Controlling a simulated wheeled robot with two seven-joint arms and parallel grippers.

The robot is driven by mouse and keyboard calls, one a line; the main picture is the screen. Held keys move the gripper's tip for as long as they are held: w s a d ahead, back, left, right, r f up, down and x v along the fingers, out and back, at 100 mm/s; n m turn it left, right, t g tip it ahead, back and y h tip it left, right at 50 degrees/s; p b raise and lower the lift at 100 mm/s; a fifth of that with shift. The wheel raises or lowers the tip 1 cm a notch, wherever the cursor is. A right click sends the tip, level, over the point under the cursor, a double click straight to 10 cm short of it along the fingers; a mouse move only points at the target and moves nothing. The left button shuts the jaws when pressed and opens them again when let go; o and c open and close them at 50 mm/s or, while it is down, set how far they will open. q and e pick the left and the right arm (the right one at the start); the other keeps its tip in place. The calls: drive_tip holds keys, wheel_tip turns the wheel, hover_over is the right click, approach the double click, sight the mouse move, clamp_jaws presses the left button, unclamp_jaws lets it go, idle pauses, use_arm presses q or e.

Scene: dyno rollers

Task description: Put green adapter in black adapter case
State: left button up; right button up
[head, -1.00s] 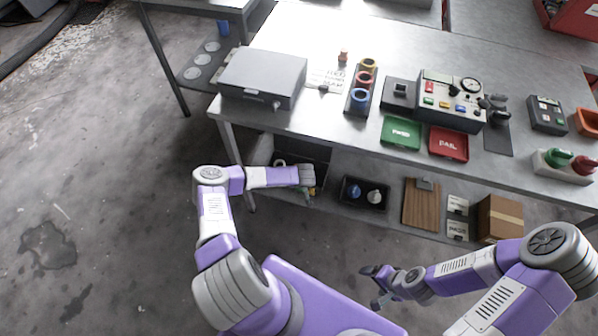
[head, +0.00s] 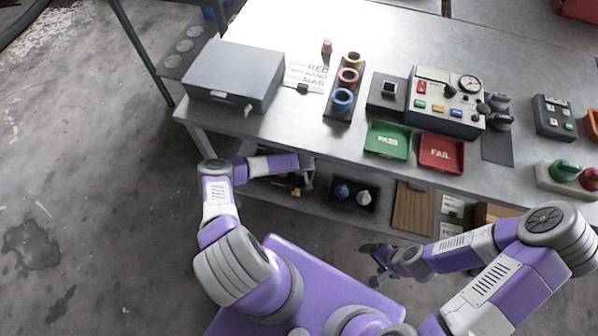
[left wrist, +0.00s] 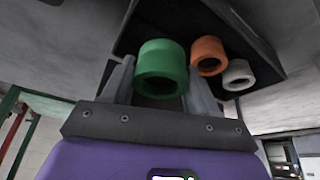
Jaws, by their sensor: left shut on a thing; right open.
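The green adapter (left wrist: 161,68) is a short hollow cylinder between the two fingers of my left gripper (left wrist: 160,85), which is shut on it. Just beyond it in the left wrist view are an orange adapter (left wrist: 208,55) and a white adapter (left wrist: 238,74), against a black case (left wrist: 262,52). In the head view my left gripper (head: 307,162) is at the lower shelf, under the table's front edge. The case there (head: 297,180) is mostly hidden by my arm. My right gripper (head: 377,262) is open and empty, away from the table.
A grey box (head: 235,72), a black rack with coloured rings (head: 344,88), a green tray (head: 388,140), a red tray (head: 441,153) and a control panel (head: 447,100) stand on the tabletop. A black tray with bulbs (head: 352,194) is on the lower shelf. The table edge overhangs it.

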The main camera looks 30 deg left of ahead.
use_arm(q)
wheel_tip(320, 180, down, 4)
drive_tip(key=shift+b, duration=0.85)
drive_tip(key=shift+r, duration=0.1)
drive_tip(key=shift+w+f, duration=0.1)
drive_tip(key=shift+f, duration=0.4)
drive_tip(key=shift+f, duration=0.1)
drive_tip(key=o, duration=0.8)
